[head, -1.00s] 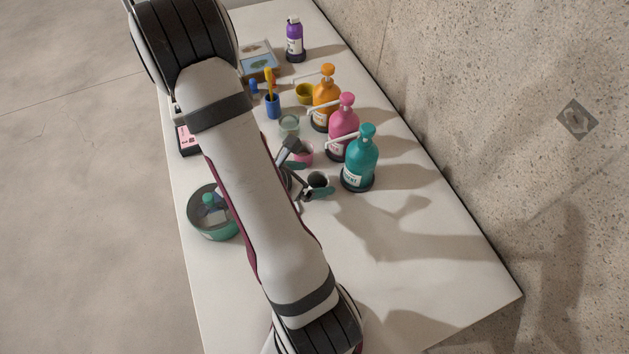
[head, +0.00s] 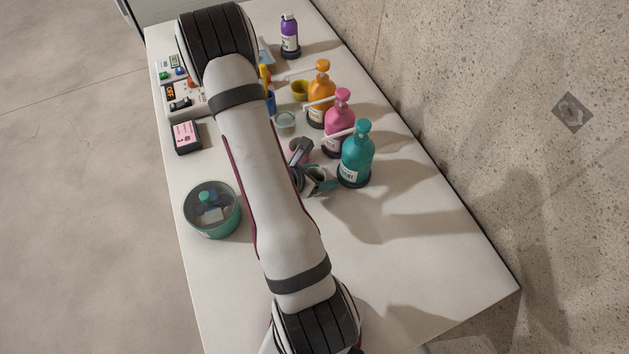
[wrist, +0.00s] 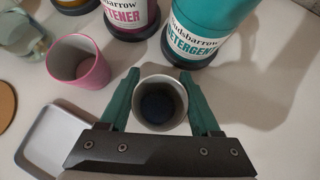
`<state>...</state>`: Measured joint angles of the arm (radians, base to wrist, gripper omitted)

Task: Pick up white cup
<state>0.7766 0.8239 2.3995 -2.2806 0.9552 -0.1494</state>
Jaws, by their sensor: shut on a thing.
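The white cup (wrist: 161,79) is upright between my gripper's two green fingers in the wrist view, with its dark inside facing the camera. My gripper (wrist: 160,102) is shut on it, one finger at each side. In the head view my gripper (head: 318,182) is partly hidden by my arm, just left of the teal detergent bottle (head: 356,158). The cup is mostly hidden there by the gripper. I cannot tell whether its base touches the table.
The teal bottle stands close behind the cup. A pink cup (wrist: 84,66) and a pale tray (wrist: 35,145) are to its left. Pink (head: 338,124) and orange (head: 322,94) bottles line the wall side. A green bowl (head: 212,232) stands left; the front right table is clear.

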